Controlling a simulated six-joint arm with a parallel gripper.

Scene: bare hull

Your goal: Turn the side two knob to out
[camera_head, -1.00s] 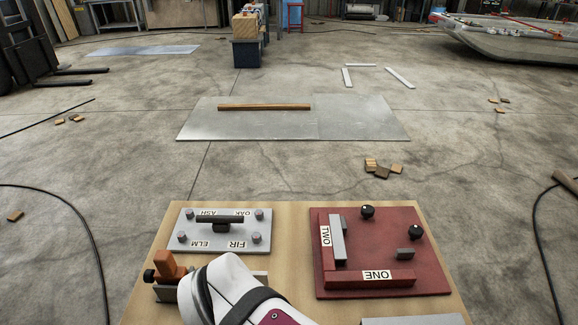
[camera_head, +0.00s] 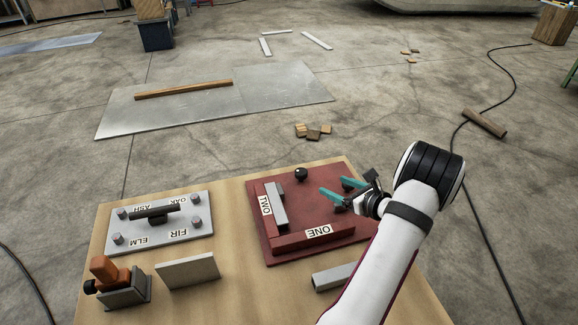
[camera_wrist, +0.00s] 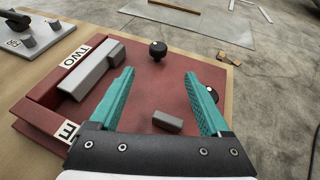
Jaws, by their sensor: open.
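The red board (camera_head: 257,238) carries a TWO label (camera_head: 266,204) on its left side and a ONE label (camera_head: 319,231) on its front side. A grey bar (camera_head: 281,205) lies along side two. A round black knob (camera_head: 301,173) stands near the board's far edge; in the wrist view this knob (camera_wrist: 158,50) appears ahead, between and beyond my fingertips. A second dark knob (camera_wrist: 213,95) is partly hidden behind my right finger. A small grey block (camera_wrist: 168,122) sits between the fingers in that view. My gripper (camera_head: 331,186), teal-fingered, is open and empty over the board's right part.
A grey plate (camera_head: 165,241) with ASH, OAK, ELM and FIR labels and a black handle is at left. An orange-handled clamp-like piece (camera_head: 105,268) and a pale upright plate (camera_head: 188,271) stand in front. A grey bar (camera_head: 333,277) lies before the red board. Wooden offcuts lie on the floor beyond.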

